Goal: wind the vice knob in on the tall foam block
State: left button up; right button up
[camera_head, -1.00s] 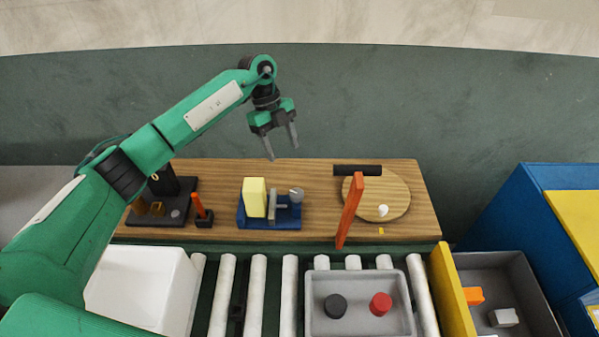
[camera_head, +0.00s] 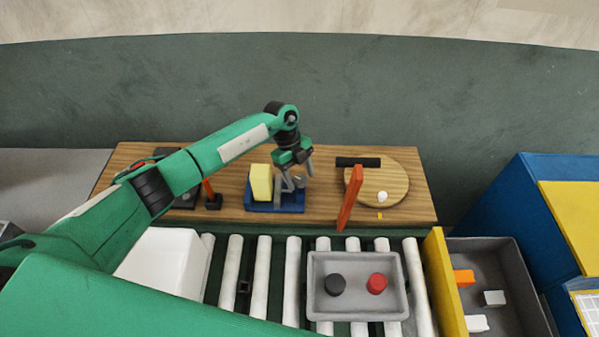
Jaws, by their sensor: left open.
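The tall foam block (camera_head: 261,182) is pale yellow and stands upright on the left part of the blue vice (camera_head: 262,207). A grey jaw plate stands at its right side; I cannot tell whether they touch. The grey vice knob (camera_head: 299,182) is at the right end of the vice, partly hidden by my gripper. My left gripper (camera_head: 298,180) is open, pointing down, with its fingers at the knob, one to each side as far as I can see. My right gripper is not in view.
The vice is on a wooden board (camera_head: 323,205). An orange upright bar (camera_head: 350,198) and a round wooden disc (camera_head: 385,185) stand to the right. A grey tray (camera_head: 358,311) with a black and a red knob lies on the rollers in front. A grey bin (camera_head: 517,258) is at right.

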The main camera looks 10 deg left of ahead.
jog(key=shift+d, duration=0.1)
